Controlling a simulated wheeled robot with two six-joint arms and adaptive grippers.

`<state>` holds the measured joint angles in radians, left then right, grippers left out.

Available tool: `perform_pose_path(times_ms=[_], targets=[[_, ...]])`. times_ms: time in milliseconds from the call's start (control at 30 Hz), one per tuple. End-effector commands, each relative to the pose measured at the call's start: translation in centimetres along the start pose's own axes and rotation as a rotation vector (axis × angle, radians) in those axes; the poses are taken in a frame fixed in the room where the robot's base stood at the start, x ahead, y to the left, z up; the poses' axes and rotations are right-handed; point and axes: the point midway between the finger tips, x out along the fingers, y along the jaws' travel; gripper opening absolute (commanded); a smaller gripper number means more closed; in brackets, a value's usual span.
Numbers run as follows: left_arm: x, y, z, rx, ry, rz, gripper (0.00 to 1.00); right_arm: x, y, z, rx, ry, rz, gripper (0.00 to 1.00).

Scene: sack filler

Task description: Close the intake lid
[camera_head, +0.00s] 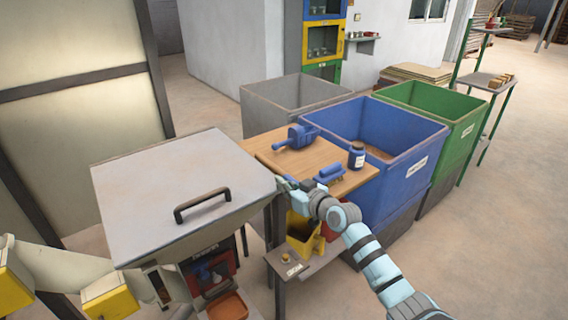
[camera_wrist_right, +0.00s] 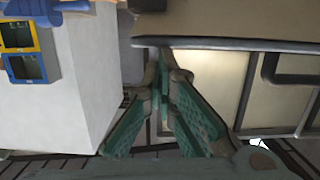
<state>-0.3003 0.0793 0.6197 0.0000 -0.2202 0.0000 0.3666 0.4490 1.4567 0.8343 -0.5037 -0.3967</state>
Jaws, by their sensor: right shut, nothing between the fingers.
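The intake lid (camera_head: 175,175) is a broad light grey panel with a dark bar handle (camera_head: 203,204) near its front edge. It lies over the top of the grey hopper (camera_head: 215,232) and looks close to flat; I see no clear gap under its front edge. My right gripper (camera_head: 284,184) is just beyond the lid's right corner, above the wooden table's near edge. I cannot tell whether it touches the lid. In the right wrist view its green-padded fingers (camera_wrist_right: 164,75) are shut with nothing between them.
The wooden table (camera_head: 270,152) holds a blue scoop (camera_head: 296,137), a blue brush-like tool (camera_head: 328,174) and a dark jar (camera_head: 356,156). Blue (camera_head: 405,185), green (camera_head: 460,135) and grey bins stand behind it. A yellow container (camera_head: 303,232) sits on a low shelf below my right arm.

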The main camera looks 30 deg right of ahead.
Motion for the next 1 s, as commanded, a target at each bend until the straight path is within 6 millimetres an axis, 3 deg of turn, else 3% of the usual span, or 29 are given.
perform_pose_path(times_ms=[33,133,333,500,633,767,933,1000], targets=[[-0.2,0.0,0.0,0.0,0.0,0.0,0.35,-0.1,-0.1,1.1,0.005,-0.029,-0.003,0.0],[-1.1,-0.1,-0.1,0.0,0.0,0.0,0.35,-0.3,-0.1,-0.1,0.004,-0.026,-0.003,0.0],[-5.1,-0.4,-0.5,0.0,0.0,0.0,0.35,-1.4,-0.2,-4.9,-0.002,-0.006,0.0,0.0],[-6.1,-0.6,-0.6,0.0,0.001,-0.001,0.35,-7.0,-0.1,-4.5,-0.009,-0.008,0.0,0.0],[-7.0,-0.6,-0.7,0.001,0.001,-0.001,0.35,-9.8,-0.1,-4.6,-0.007,-0.004,0.001,0.0],[-7.4,-0.7,-0.8,0.0,0.001,-0.001,0.35,-10.9,-0.2,-4.6,-0.004,0.0,0.0,0.0],[-7.2,-0.6,-0.7,0.0,0.001,-0.001,0.35,-11.0,-0.2,-4.6,-0.007,0.005,-0.001,0.0],[-7.2,-0.6,-0.8,0.001,0.001,-0.001,0.35,-10.9,0.6,-4.1,-0.039,0.002,0.022,0.0]])
